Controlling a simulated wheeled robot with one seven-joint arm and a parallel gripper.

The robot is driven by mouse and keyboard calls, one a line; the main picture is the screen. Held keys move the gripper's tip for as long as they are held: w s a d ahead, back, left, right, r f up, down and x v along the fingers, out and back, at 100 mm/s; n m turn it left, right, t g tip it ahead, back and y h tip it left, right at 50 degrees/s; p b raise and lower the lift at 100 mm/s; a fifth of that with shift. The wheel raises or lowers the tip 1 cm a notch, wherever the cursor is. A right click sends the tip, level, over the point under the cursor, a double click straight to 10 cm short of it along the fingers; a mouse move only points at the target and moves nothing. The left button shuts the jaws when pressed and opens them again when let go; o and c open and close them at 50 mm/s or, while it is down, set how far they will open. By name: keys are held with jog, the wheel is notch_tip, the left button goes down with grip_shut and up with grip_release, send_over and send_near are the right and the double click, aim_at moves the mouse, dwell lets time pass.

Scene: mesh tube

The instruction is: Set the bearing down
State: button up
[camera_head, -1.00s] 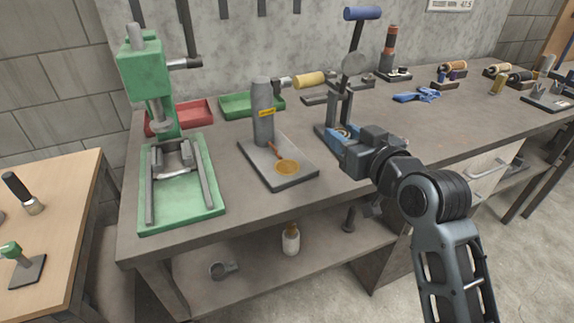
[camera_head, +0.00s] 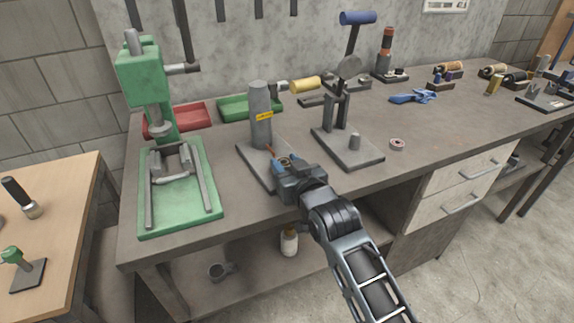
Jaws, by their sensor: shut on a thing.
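My gripper (camera_head: 285,163) is shut on the bearing (camera_head: 285,160), a small ring that shows only in part between the blue fingertips. They are over the front right of a grey base plate (camera_head: 252,165) with a tall grey cylinder (camera_head: 260,115) bearing a yellow label. The gripper hides the orange disc on that plate, and I cannot tell whether the bearing touches anything below it.
A green press (camera_head: 180,185) stands at left. Red and green trays are behind.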

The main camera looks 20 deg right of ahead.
jog(key=shift+f, duration=0.25)
jog(key=shift+f, duration=0.15)
jog(key=o, duration=1.2)
jog(key=shift+c, duration=0.2)
jog(key=shift+s+f+b, duration=0.1)
jog(key=shift+s+b, duration=0.1)
jog(key=shift+b, duration=0.1)
jog(key=s, duration=0.2)
jog(key=s+r, duration=0.1)
jog(key=s, duration=0.2)
jog(key=s+b, duration=0.1)
jog(key=s, duration=0.1)
jog(key=shift+s+r, duration=0.2)
jog(key=shift+r, duration=0.05)
